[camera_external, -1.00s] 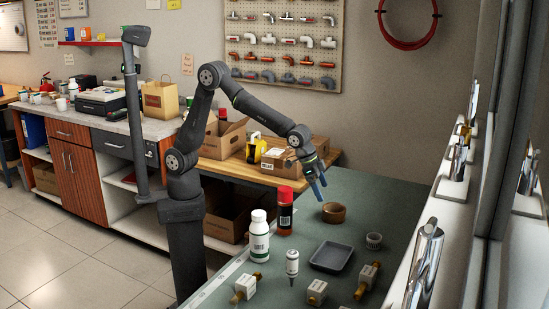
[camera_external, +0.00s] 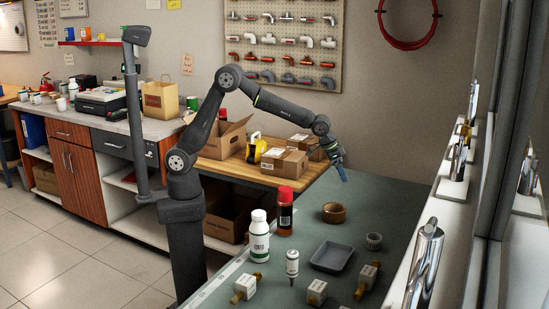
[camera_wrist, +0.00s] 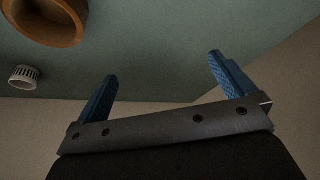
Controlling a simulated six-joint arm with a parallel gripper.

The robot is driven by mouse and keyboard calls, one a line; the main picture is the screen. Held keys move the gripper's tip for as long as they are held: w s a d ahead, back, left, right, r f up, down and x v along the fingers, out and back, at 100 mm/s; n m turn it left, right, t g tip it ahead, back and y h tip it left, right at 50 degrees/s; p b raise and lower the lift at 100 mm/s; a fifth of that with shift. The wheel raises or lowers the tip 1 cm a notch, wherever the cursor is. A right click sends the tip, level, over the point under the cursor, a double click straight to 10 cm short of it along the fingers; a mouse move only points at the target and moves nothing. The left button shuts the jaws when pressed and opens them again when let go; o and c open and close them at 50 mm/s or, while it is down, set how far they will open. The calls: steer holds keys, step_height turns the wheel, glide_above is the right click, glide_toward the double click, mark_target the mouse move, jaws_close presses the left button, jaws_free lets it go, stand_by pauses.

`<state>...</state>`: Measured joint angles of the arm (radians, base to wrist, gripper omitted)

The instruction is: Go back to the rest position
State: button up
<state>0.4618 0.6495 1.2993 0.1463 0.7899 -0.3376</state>
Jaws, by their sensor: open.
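A white bottle (camera_external: 259,240), a red-capped bottle (camera_external: 285,213), a small dropper bottle (camera_external: 292,263), a grey tray (camera_external: 346,258) and several valve pieces (camera_external: 317,292) stand nearer the camera. Cardboard boxes (camera_external: 284,162) sit on the wooden bench behind. Chrome taps (camera_external: 425,270) line the right ledge.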

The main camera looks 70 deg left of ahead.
steer(key=w+a+f+n+y, duration=0.1)
steer(key=w+a, duration=0.5)
steer(key=a, duration=0.9)
steer(key=w+a+n+y, duration=0.1)
steer(key=w+a+n, duration=0.3)
steer(key=a, duration=1.2)
steer(key=shift+w+f+n, duration=0.3)
steer(key=shift+w+f, duration=0.05)
steer(key=shift+w, duration=0.55)
